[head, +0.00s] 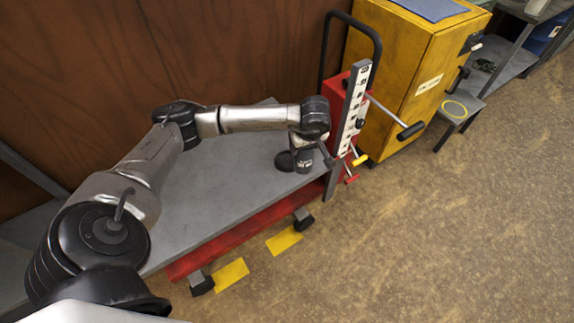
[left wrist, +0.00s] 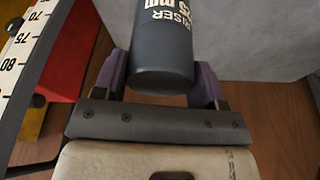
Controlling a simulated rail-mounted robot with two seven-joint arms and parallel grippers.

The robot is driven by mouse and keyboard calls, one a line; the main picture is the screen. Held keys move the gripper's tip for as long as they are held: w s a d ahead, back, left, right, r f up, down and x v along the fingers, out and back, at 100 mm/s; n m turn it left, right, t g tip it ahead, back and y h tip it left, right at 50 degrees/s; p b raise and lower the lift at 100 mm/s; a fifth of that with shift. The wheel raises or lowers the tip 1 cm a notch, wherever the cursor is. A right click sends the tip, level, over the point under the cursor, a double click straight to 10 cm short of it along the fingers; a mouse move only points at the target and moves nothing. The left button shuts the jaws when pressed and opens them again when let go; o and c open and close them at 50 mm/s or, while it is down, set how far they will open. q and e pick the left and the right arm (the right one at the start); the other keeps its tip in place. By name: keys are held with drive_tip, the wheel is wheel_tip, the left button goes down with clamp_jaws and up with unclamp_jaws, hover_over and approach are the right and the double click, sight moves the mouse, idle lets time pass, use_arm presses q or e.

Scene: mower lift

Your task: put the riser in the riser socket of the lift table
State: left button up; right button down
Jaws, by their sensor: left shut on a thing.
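The riser (left wrist: 163,50) is a dark grey cylinder with white lettering, in the upper middle of the left wrist view. My left gripper (left wrist: 161,82) is shut on it, with a purple finger on each side. In the head view my left gripper (head: 303,158) is over the right end of the grey lift table (head: 225,185), close to the red scale post. The riser cannot be made out clearly there. A dark round spot (head: 285,160) shows on the tabletop beside the gripper; I cannot tell whether it is the riser socket. My right gripper is not in view.
A red post with a white scale (head: 352,112), a black handle and levers stands at the table's right end. A yellow cabinet (head: 400,75) and a small stool (head: 457,108) stand beyond. A brown wooden wall (head: 230,45) is behind the table. The floor at right is clear.

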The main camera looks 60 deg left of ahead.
use_arm(q)
drive_tip(key=w+a+f+b, duration=0.1)
drive_tip(key=a+f+b, duration=0.4)
drive_tip(key=a+f, duration=0.6)
drive_tip(key=shift+a+f+b, duration=0.2)
drive_tip(key=shift+a+b, duration=0.1)
drive_tip(key=shift+a, duration=0.15)
drive_tip(key=shift+w, duration=0.15)
drive_tip(key=o, duration=1.5)
drive_tip(key=shift+f, duration=0.15)
drive_tip(key=shift+o, duration=0.2)
